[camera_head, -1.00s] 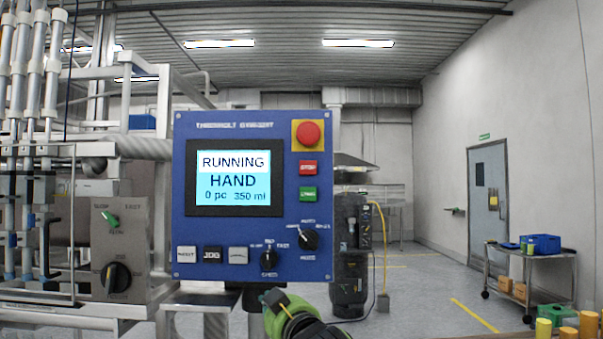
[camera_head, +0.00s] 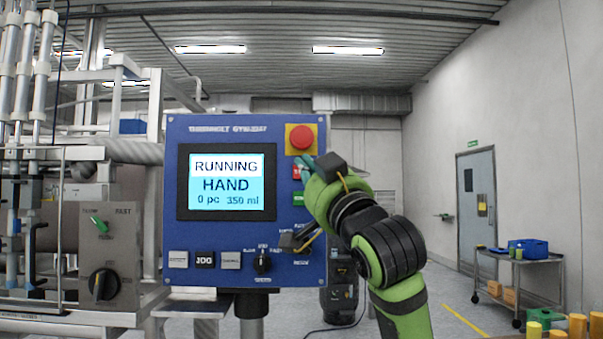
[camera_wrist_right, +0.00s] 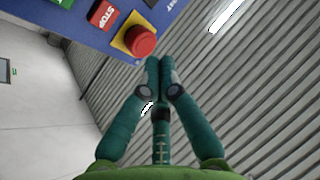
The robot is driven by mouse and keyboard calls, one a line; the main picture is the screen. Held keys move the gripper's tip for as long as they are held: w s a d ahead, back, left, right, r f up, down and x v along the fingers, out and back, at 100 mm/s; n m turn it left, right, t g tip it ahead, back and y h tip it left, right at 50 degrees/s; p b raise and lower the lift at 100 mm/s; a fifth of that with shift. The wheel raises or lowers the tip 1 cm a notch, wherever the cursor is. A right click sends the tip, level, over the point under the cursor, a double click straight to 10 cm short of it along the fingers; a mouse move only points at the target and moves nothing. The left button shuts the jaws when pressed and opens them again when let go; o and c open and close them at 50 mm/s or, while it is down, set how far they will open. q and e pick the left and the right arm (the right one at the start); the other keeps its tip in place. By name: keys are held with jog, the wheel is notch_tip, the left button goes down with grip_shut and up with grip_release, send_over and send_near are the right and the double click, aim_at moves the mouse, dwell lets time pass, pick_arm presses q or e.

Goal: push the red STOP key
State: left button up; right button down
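The red STOP key (camera_head: 297,171) is on the right side of the blue control panel (camera_head: 222,130), below the emergency button. In the head view my right gripper (camera_head: 306,166) covers most of it. The right wrist view shows the key (camera_wrist_right: 102,14) clear of the fingers, up and to their left. There my right gripper (camera_wrist_right: 160,62) has its teal fingers together with nothing between them, their tips near the emergency button. Contact with the panel cannot be told. The display (camera_head: 227,181) reads RUNNING, HAND. My left gripper is not in view.
The red mushroom emergency button (camera_head: 301,138) on its yellow plate sits just above the STOP key; it also shows in the right wrist view (camera_wrist_right: 140,40). The green key (camera_head: 297,198) is just below.

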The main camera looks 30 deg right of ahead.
jog(key=w+d+p, duration=0.2)
jog(key=w+d, duration=0.2)
jog(key=w, duration=0.3)
jog(key=shift+w+d+p, duration=0.3)
jog(key=shift+w+p, duration=0.05)
jog(key=shift+p, duration=0.05)
jog(key=shift+w, duration=0.1)
dwell(1.4)
jog(key=shift+w+d+p, duration=0.2)
jog(key=shift+w+p, duration=0.05)
jog(key=shift+p, duration=0.05)
jog(key=shift+w+d+p, duration=0.2)
jog(key=shift+w+p, duration=0.1)
dwell(0.7)
jog(key=shift+s, duration=0.1)
jog(key=shift+s+a+b, duration=0.35)
jog(key=shift+s+a, duration=0.05)
jog(key=shift+s, duration=0.15)
